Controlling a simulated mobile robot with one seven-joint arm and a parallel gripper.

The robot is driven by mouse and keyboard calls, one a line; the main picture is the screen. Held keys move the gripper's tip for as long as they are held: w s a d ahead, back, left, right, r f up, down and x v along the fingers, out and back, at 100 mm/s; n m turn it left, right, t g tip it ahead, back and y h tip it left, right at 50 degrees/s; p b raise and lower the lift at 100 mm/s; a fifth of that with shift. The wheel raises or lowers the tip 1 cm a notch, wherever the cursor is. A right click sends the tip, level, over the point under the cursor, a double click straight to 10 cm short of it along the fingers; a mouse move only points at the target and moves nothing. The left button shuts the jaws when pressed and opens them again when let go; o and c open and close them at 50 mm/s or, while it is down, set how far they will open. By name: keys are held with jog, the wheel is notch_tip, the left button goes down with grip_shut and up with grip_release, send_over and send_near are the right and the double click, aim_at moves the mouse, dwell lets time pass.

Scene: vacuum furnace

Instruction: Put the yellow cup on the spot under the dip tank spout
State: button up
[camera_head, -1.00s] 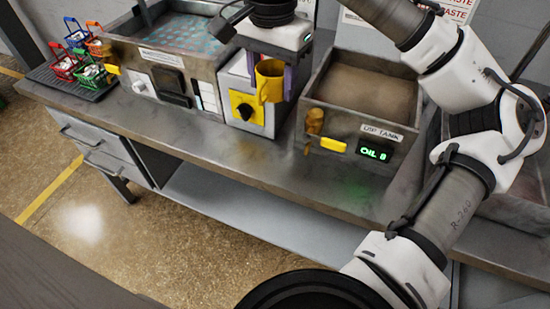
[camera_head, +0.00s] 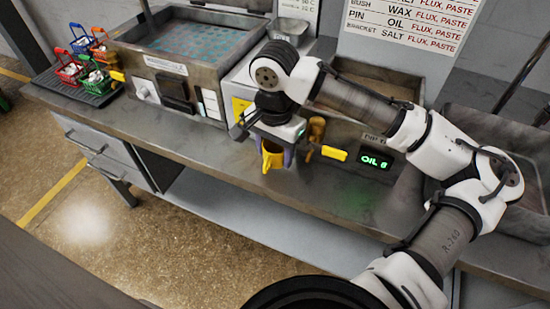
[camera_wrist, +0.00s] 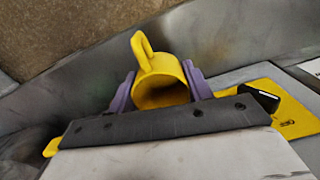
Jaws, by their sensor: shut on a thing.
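The yellow cup (camera_head: 271,155) is held between the purple fingers of my gripper (camera_head: 276,149), in front of the box with the yellow dial plate. In the wrist view the cup (camera_wrist: 160,92) sits between both fingers (camera_wrist: 160,82), its handle pointing to the top of the picture. The dip tank's brass spout (camera_head: 316,128) is just right of my gripper in the head view. The tank's display (camera_head: 376,162) reads OIL and a digit, probably 8. My arm hides much of the tank and its label. I cannot tell whether the cup touches the bench.
The grey bench (camera_head: 215,152) is clear along its front edge. A yellow tab (camera_head: 334,153) sticks out of the tank front. A tank with a blue grid (camera_head: 200,40) stands left. Small coloured baskets (camera_head: 85,58) stand on a dark mat at the far left.

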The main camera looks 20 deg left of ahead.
aim_at(275, 162)
jog(key=shift+f+p, duration=0.55)
jog(key=shift+f, duration=1.15)
jog(key=shift+f, duration=0.25)
jog(key=o, duration=1)
jog(key=shift+b, duration=0.45)
jog(key=shift+o, duration=0.4)
notch_tip(275, 162, up, 14)
jog(key=shift+f+b, duration=0.25)
jog(key=shift+b, duration=0.55)
jog(key=shift+r, duration=0.25)
jog(key=shift+w, duration=0.1)
